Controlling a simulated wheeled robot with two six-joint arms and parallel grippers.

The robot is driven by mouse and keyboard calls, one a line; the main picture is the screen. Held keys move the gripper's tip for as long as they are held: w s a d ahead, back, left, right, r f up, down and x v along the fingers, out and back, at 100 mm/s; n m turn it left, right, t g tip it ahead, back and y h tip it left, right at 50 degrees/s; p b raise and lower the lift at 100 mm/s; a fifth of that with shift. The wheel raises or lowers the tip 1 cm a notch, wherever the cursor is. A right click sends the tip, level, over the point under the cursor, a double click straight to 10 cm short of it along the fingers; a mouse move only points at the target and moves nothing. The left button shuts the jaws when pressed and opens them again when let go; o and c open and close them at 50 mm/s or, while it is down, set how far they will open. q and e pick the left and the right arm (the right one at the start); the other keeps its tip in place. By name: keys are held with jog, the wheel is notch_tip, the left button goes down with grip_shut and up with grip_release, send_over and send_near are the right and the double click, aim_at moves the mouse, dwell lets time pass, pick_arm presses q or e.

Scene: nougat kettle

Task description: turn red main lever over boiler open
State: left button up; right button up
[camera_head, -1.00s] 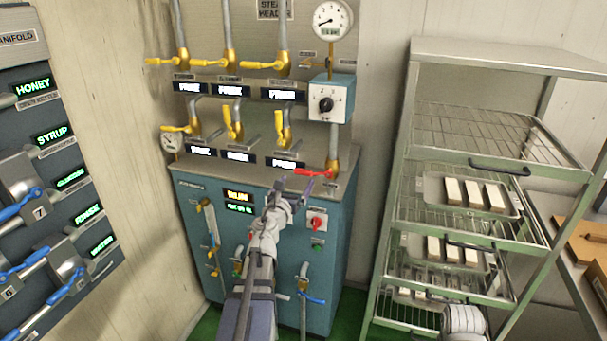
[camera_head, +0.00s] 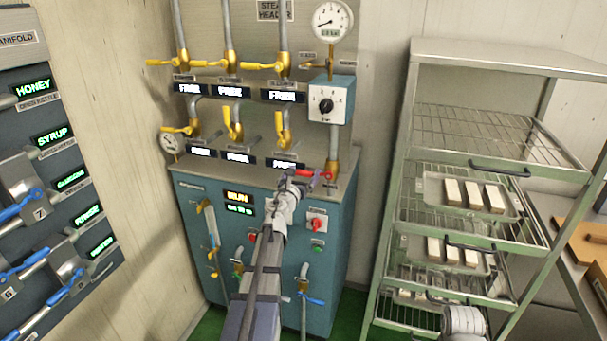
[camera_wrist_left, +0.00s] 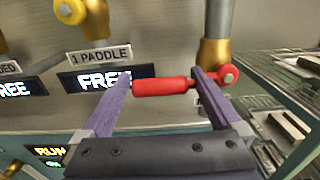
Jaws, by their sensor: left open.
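The red main lever (camera_head: 318,174) sits on the brass valve (camera_head: 333,165) above the right side of the teal boiler cabinet (camera_head: 265,265). Its handle points left from the pipe. In the left wrist view the red grip (camera_wrist_left: 162,87) lies crosswise between and just beyond my purple fingers. My left gripper (camera_wrist_left: 163,80) is open, one finger near each end of the lever; contact cannot be told. In the head view the left gripper (camera_head: 308,180) partly covers the lever. My right gripper is out of view.
Yellow-handled valves (camera_head: 232,62) and lit label displays (camera_head: 282,97) line the wall left of the lever. A wire rack (camera_head: 480,135) with trays stands at right. A manifold panel (camera_head: 45,150) is at left.

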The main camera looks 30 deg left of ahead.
pick_arm(q)
grip_shut()
dwell(0.8)
